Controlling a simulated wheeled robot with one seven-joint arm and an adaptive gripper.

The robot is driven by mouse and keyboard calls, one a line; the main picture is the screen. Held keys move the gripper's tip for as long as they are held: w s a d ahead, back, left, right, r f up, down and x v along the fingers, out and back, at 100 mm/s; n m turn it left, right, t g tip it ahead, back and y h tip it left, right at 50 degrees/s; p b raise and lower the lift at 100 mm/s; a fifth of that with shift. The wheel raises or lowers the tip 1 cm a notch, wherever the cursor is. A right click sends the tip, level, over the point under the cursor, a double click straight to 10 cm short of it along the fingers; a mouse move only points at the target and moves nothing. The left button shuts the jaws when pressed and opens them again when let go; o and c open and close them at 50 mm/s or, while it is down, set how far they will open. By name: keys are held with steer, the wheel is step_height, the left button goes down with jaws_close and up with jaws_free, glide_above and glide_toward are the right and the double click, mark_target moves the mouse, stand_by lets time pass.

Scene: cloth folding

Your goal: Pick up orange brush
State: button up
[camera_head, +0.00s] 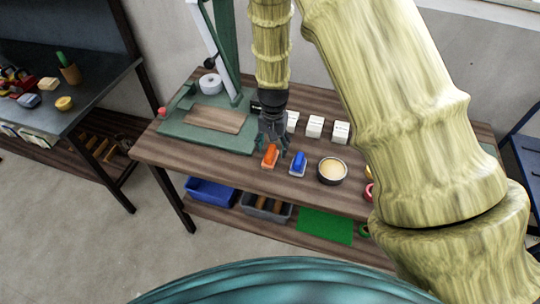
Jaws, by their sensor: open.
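The orange brush (269,157) lies on the wooden table (225,157) near its front edge, just right of the green board. My gripper (271,146) points down right over the brush, with its dark fingers at the brush's far end. The jaws are open. The fingers hide part of the brush, and I cannot tell whether they touch it. A blue brush (297,163) lies close to the right of the orange one.
A round tin (332,171) stands right of the blue brush. White boxes (315,126) stand behind. A green board (180,130) with a brown plank and a green post is at left. Blue and grey bins (211,192) sit on the lower shelf. The table's front left is clear.

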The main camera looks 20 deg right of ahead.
mark_target(270, 150)
steer(key=shift+s, duration=0.2)
steer(key=shift+w+a+f+p, duration=0.2)
steer(key=shift+f+p, duration=0.35)
steer(key=shift+f, duration=0.2)
steer(key=shift+w+a+f+p, duration=0.1)
steer(key=shift+a+f+p, duration=0.1)
steer(key=shift+f+p, duration=0.4)
steer(key=shift+f, duration=1.25)
steer(key=shift+s, duration=0.1)
steer(key=c, duration=1.1)
